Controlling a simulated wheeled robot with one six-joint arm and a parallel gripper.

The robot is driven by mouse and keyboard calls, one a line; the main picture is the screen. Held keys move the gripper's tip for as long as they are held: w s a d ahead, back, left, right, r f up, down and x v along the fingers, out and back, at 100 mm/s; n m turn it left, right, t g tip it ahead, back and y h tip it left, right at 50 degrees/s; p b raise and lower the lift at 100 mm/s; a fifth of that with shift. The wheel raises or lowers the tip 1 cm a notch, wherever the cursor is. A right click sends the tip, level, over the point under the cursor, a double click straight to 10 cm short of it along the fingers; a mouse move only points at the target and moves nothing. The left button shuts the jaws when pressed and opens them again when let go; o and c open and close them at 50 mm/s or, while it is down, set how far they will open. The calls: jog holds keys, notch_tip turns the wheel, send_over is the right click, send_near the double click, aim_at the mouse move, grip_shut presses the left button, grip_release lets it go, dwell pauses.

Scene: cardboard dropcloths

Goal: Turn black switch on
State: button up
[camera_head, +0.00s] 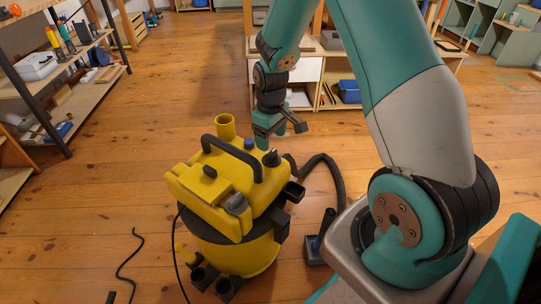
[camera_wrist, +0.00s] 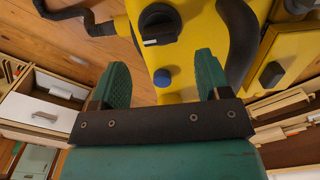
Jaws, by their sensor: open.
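A yellow vacuum cleaner (camera_head: 236,255) with a black carrying handle stands upright on the wooden floor. On its top is a black rotary switch (camera_head: 271,158), a round knob; in the wrist view the switch (camera_wrist: 159,24) shows a raised grip bar and a white mark. A blue button (camera_wrist: 162,77) sits beside it, also seen in the head view (camera_head: 249,144). My gripper (camera_head: 266,143) points down just above the top of the vacuum, close to the switch. Its two green fingers (camera_wrist: 161,80) are spread with nothing between them. The blue button shows between the fingers, and the switch lies beyond their tips.
A black hose (camera_head: 328,165) curves from the vacuum's right side to a floor nozzle (camera_head: 314,250). A loose black cable (camera_head: 128,262) lies on the left. Shelves (camera_head: 62,85) stand at the left and a white drawer unit (camera_head: 302,72) behind. Open floor lies around the vacuum.

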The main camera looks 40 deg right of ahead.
aim_at(271, 152)
notch_tip(271, 152, down, 6)
jog(key=shift+r+b, duration=0.15)
jog(key=shift+b, duration=0.5)
jog(key=c, duration=0.9)
